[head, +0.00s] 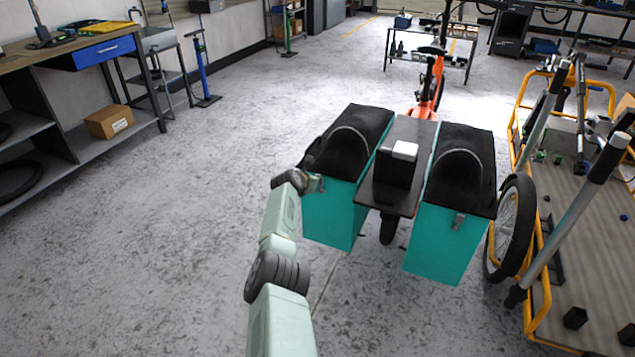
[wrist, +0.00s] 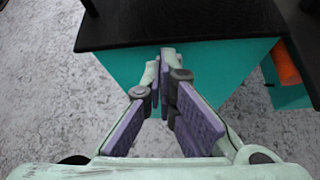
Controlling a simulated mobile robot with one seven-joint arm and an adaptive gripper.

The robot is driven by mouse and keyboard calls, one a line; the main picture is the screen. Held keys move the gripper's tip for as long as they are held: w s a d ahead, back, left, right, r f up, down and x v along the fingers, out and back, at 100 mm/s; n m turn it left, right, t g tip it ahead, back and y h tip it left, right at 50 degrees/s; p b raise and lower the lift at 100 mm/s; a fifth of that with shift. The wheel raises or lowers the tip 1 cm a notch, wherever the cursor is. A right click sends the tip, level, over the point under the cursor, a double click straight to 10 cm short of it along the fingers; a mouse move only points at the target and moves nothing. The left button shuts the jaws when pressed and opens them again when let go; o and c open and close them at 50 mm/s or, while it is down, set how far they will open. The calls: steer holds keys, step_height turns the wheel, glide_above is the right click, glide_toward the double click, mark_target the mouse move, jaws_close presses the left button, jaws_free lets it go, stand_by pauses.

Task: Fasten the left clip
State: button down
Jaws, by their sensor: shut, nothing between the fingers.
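The cargo bike carries a left teal box (head: 330,222) with a black lid (head: 352,140) that lies down over it. My gripper (head: 314,184) is at the upper left part of this box's near face, just under the lid edge. In the wrist view my gripper (wrist: 164,56) has its fingertips together in front of the teal face (wrist: 215,62), close below the black lid (wrist: 190,18). Nothing shows between the fingers. The left clip cannot be made out; my fingers cover that spot. Whether the fingertips touch the box cannot be told.
A matching right teal box (head: 436,245) has a metal clip (head: 459,220) on its near face. A dark rack (head: 408,165) with a white-topped block lies between the boxes. A yellow-framed cargo bike (head: 540,300) stands at right. The floor at left is clear up to the workbench (head: 60,55).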

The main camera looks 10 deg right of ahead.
steer(key=shift+w+d+r, duration=0.25)
steer(key=shift+d+r, duration=0.1)
steer(key=shift+r, duration=0.15)
stand_by(0.4)
steer(key=shift+r, duration=0.15)
steer(key=shift+d+r+p, duration=0.15)
steer(key=shift+r+p, duration=0.3)
steer(key=shift+p, duration=0.35)
